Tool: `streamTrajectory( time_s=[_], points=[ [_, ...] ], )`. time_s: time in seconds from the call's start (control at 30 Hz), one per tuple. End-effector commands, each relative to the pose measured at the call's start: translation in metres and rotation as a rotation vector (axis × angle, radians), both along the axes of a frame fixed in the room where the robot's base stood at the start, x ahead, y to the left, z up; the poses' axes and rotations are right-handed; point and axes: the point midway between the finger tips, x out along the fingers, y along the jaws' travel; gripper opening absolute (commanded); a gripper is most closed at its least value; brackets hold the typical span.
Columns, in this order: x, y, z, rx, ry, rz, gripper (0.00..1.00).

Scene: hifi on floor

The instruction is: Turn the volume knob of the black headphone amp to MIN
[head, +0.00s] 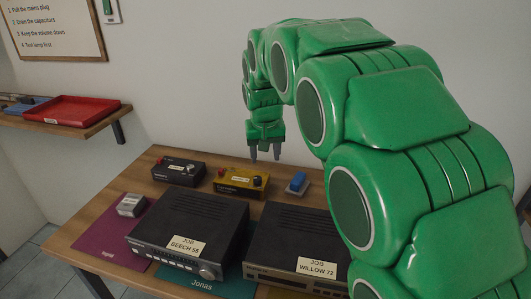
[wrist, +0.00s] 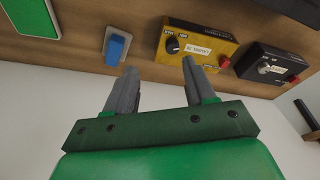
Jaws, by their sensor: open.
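The black headphone amp (head: 180,171) stands at the back left of the bench, with a red part on its left and a knob toward its right. The knob's pointer is too small to read. My gripper (head: 264,156) is open and empty above the back of the bench, right of the black amp and apart from it. In the wrist view, the two grey fingers (wrist: 160,68) are spread with nothing between them.
A yellow amp (head: 241,183) stands between the black amp and a blue switch (head: 297,182). Two black hifi units, Beech 55 (head: 190,228) and Willow 72 (head: 297,240), fill the front. A small grey box (head: 131,206) sits on a purple mat. A red tray (head: 70,110) is on the shelf.

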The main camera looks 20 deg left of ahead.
Motion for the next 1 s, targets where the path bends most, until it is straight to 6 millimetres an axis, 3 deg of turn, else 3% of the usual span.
streamTrajectory(
  time_s=[0.33, 0.47, 0.67, 1.0],
  points=[
    [0.0, -0.001, 0.0, 0.0, 0.001, -0.001, 0.55],
    [0.003, 0.01, -0.001, 0.004, -0.005, 0.015, 0.55],
    [0.016, 0.066, -0.011, 0.028, -0.028, 0.102, 0.55],
    [0.027, 0.187, -0.034, 0.087, -0.08, 0.285, 0.55]
  ],
)
